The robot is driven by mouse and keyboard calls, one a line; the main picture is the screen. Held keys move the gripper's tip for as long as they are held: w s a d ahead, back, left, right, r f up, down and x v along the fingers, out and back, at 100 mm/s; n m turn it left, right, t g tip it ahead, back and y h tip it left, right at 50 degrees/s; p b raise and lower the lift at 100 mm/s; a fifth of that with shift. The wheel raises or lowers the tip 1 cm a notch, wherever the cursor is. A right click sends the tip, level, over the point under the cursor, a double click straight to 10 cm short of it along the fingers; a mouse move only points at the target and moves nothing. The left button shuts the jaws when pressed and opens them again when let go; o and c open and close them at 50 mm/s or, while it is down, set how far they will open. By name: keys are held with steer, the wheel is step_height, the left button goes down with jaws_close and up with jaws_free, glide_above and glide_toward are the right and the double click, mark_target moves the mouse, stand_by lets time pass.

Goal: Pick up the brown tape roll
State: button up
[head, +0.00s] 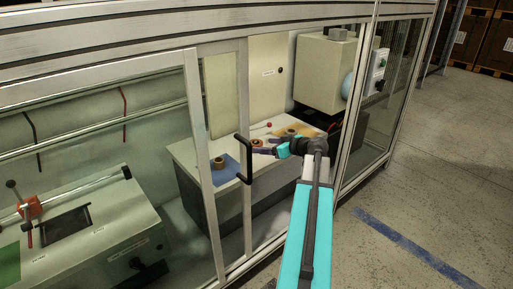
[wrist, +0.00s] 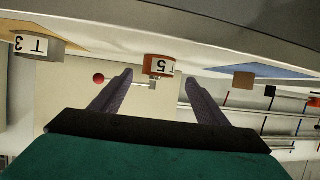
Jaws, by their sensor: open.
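The wrist view is upside down. A reddish-brown tape roll (wrist: 158,65) labelled "T 5" stands on the table top, and it also shows in the head view (head: 257,143). My gripper (wrist: 159,77) is open and empty, with its two dark fingers pointing at this roll. The roll shows in the gap between the fingertips; I cannot tell that it is between them in depth. In the head view my gripper (head: 264,151) is low over the table, just right of and in front of the roll.
A tan roll labelled "T 3" (wrist: 38,44) stands on an orange mat, and a brown roll (head: 218,162) stands on a blue mat (head: 226,171). A small red ball-topped part (wrist: 99,78) is behind. My arm reaches past the glass door frame and black handle (head: 243,160).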

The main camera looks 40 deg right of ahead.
mark_target(261, 145)
steer(key=shift+f, duration=0.1)
steer(key=shift+b+x, duration=1)
steer(key=shift+x, duration=1.55)
steer(key=shift+d, duration=0.15)
steer(key=c, duration=1.3)
steer(key=shift+o, duration=0.2)
steer(key=shift+r+p, duration=1.6)
steer(key=shift+r, duration=3.4)
